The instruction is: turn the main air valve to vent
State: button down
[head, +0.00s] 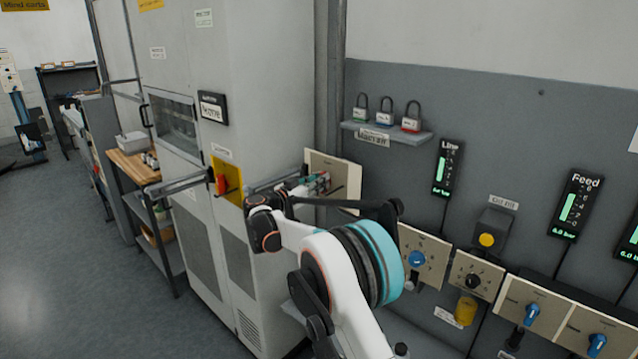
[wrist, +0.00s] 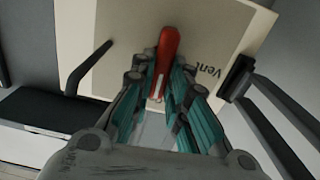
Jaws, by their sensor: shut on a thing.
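The main air valve shows in the wrist view as a red lever handle (wrist: 167,48) on a beige plate (wrist: 118,45). The word "Vent" is printed on the plate, right of the handle. The handle runs nearly up and down in that picture, leaning slightly right at its top. My gripper (wrist: 162,88) is shut on the handle, its teal-lined fingers on both sides. In the head view my gripper (head: 316,184) is at the front of the beige plate (head: 347,172) beside the tall cabinet. My fingers hide much of the handle there, and the pivot is not clear.
A grey cabinet (head: 262,75) with a red switch on a yellow plate (head: 234,188) stands left of my arm. A shelf with padlocks (head: 387,134) is above right. Blue-knobbed panels and gauges line the wall at right. Open floor (head: 75,270) lies at left.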

jog(key=shift+w+a+f+n, duration=0.1)
jog(key=shift+a+f+n, duration=0.1)
jog(key=shift+n, duration=2.65)
jog(key=shift+w+a+f+n, duration=0.15)
jog(key=shift+n, duration=2.75)
jog(key=shift+w+a+f+n, duration=0.1)
jog(key=shift+a+f+n, duration=0.1)
jog(key=shift+n, duration=2.65)
jog(key=c, duration=1.6)
grip_release()
jog(key=shift+o, duration=0.2)
jog(key=v, duration=1.2)
